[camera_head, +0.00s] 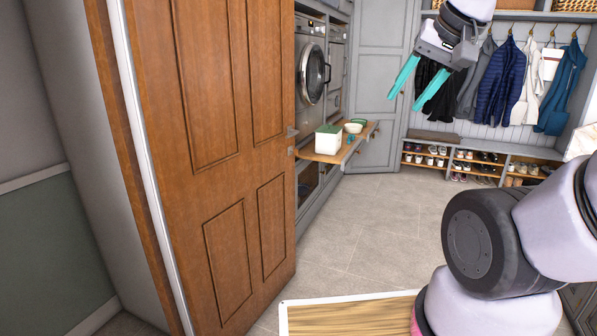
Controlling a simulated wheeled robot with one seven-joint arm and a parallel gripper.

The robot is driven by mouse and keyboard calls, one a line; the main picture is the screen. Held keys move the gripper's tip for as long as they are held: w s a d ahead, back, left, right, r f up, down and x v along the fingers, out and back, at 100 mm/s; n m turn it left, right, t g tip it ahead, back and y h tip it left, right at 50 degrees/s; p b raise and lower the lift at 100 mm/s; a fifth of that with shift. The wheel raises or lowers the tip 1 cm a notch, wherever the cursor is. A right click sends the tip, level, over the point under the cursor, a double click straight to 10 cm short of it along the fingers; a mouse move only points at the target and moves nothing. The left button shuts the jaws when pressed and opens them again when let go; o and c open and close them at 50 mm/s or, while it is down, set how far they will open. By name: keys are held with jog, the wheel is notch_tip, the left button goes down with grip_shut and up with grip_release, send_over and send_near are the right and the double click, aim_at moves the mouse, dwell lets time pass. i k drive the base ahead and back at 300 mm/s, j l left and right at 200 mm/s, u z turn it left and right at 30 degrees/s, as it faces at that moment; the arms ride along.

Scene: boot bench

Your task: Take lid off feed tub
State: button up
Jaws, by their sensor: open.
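A white tub (328,145) with a green lid (329,129) on top stands on a wooden shelf (330,158) that juts out below the front-loading machines. It looks like the feed tub, and it is small and far off. My gripper (405,104) hangs in the air at the upper right, its two teal fingers apart and pointing down to the left. It is open with nothing between the fingers. It is well clear of the tub in the picture.
A white bowl (353,128) and a small green item (359,121) are beside the tub. An open brown door (215,150) fills the left. A bench with shoes (480,165) and hanging coats (500,85) stand behind. Tiled floor (370,225) is clear. A light wooden surface (345,316) is in front.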

aim_at(330, 129)
jog(key=i+l+z, duration=0.1)
jog(key=i+z, duration=0.35)
jog(key=i, duration=1.35)
jog(key=i+u, duration=0.2)
jog(key=i, duration=0.35)
jog(key=i+l+u, duration=0.15)
jog(key=i, duration=0.35)
jog(key=i+l+u, duration=0.2)
jog(key=i, duration=0.3)
jog(key=i+l+u, duration=0.15)
jog(key=i+l, duration=0.2)
jog(key=i, duration=0.15)
